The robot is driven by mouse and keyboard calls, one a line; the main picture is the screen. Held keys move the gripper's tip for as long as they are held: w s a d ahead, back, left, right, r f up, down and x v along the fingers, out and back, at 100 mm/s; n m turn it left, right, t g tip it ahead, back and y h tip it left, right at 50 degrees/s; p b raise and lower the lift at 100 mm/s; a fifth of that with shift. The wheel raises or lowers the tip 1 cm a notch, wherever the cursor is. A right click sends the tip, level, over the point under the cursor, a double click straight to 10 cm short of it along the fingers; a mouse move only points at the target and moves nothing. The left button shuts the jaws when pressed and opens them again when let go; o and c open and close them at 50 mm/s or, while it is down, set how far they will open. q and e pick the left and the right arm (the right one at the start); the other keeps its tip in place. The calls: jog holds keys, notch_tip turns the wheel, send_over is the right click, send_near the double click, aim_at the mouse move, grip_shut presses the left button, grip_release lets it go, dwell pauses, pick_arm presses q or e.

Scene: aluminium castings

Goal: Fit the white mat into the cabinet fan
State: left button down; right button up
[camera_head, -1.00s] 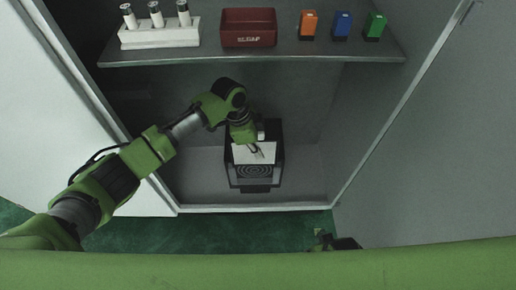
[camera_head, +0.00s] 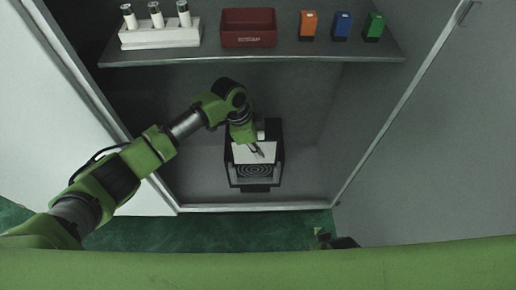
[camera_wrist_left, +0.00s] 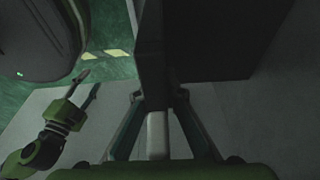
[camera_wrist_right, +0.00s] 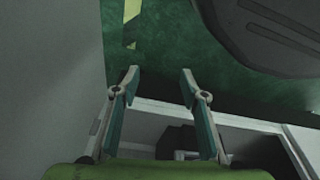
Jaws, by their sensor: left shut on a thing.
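The cabinet fan (camera_head: 254,183) is a black box frame with a round, ringed grille, standing on the cabinet floor in the head view. The white mat (camera_head: 242,154) shows as a pale panel at the fan's upper part. My left gripper (camera_head: 259,152) is over the mat and shut on it. In the left wrist view my left gripper (camera_wrist_left: 158,97) has a pale strip and a dark upright slab between its fingers. I cannot tell whether the mat is seated in the frame. My right gripper (camera_wrist_right: 160,72) is open and empty, away from the fan.
A shelf (camera_head: 275,57) crosses above the fan. It holds a white rack (camera_head: 160,37) of cylinders, a red bin (camera_head: 248,38), and orange (camera_head: 308,24), blue (camera_head: 341,25) and green (camera_head: 375,26) blocks. The cabinet floor on both sides of the fan is clear.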

pick_arm(q)
jog(key=shift+p, duration=0.3)
pick_arm(e)
jog(key=shift+s+d+f, duration=0.1)
jog(key=shift+s+f, duration=0.5)
jog(key=shift+f, duration=0.25)
jog(key=shift+f, duration=0.15)
pick_arm(q)
jog(key=shift+f, duration=0.1)
pick_arm(e)
jog(key=shift+w, duration=0.3)
pick_arm(q)
jog(key=shift+f, duration=0.25)
jog(key=shift+f+b, duration=0.55)
pick_arm(e)
jog(key=r, duration=0.1)
jog(key=w+r, duration=0.1)
jog(key=r, duration=0.1)
jog(key=shift+w+r, duration=0.15)
jog(key=shift+r, duration=0.1)
